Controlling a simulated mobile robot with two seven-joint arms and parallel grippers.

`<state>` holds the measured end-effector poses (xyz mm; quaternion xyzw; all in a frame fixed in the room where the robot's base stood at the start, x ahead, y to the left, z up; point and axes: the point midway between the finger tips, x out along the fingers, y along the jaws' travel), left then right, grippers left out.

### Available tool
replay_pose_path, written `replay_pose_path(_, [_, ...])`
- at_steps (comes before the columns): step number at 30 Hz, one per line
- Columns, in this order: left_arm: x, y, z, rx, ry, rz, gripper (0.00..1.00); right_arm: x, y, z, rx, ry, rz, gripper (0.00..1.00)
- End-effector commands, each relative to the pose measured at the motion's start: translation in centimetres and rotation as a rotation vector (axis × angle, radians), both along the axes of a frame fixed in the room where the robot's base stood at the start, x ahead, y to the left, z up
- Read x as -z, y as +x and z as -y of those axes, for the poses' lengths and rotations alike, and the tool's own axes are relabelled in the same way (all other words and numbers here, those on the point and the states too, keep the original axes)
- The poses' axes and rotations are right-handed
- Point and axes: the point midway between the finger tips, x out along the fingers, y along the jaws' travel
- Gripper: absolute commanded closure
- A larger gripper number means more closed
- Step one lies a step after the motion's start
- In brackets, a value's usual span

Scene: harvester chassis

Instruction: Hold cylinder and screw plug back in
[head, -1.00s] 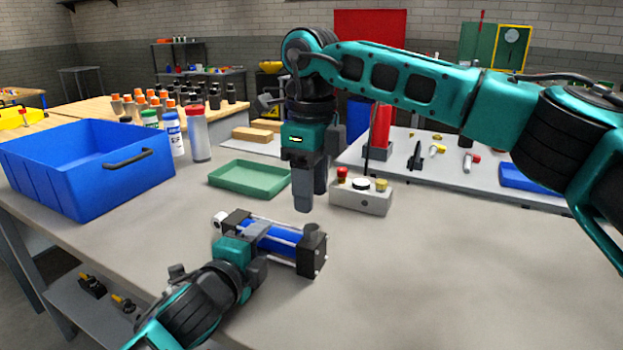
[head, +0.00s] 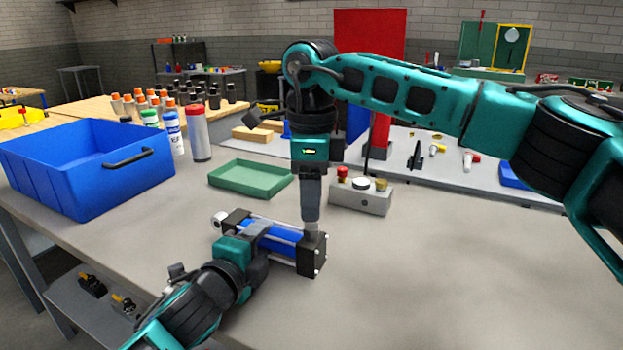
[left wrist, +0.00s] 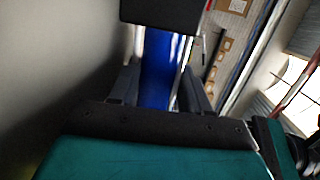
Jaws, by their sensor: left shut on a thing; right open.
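The blue cylinder (head: 281,243) with black end blocks and silver tie rods lies on the grey workbench. My left gripper (head: 258,238) is shut on its middle. In the left wrist view the blue barrel (left wrist: 157,70) sits between the fingers of my left gripper (left wrist: 158,88). My right gripper (head: 311,215) points straight down over the cylinder's right end block, with its fingertips at the grey plug (head: 311,230) on top of that block. The right gripper is open; any gap between its fingers and the plug is too small to tell.
A green tray (head: 251,191) lies behind the cylinder. A grey button box (head: 361,197) stands close to the right gripper. A large blue bin (head: 88,185) and several bottles stand on the left. The bench's right front is clear.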

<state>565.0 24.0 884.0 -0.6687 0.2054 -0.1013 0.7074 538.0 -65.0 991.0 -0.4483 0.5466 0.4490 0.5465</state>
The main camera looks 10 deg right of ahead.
Motion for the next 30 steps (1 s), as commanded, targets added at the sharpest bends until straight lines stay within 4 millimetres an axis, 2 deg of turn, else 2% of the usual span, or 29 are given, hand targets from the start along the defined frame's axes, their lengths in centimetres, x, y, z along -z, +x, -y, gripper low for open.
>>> replay_pose_path(3, [0.2,0.0,0.0,-0.001,0.003,-0.004,1.0,2.1,0.0,0.0,0.0,-0.003,-0.003,0.5])
replay_pose_path(9, [0.2,0.0,0.0,-0.001,0.003,-0.004,1.0,4.5,0.0,0.0,0.001,-0.001,-0.001,0.5])
replay_pose_path(14, [0.2,0.0,0.0,-0.001,0.003,-0.004,1.0,5.2,0.0,0.0,0.001,-0.001,0.001,0.5])
replay_pose_path(21, [0.2,0.0,0.0,-0.001,0.002,-0.004,1.0,5.3,0.0,0.0,0.001,-0.001,0.001,0.5])
replay_pose_path(23, [0.2,0.0,0.0,-0.001,0.002,-0.004,1.0,5.3,0.0,0.0,0.001,-0.001,0.001,0.54])
replay_pose_path(30, [0.2,0.0,0.0,-0.001,0.002,-0.004,1.0,5.2,0.0,0.0,0.001,0.0,0.001,0.77])
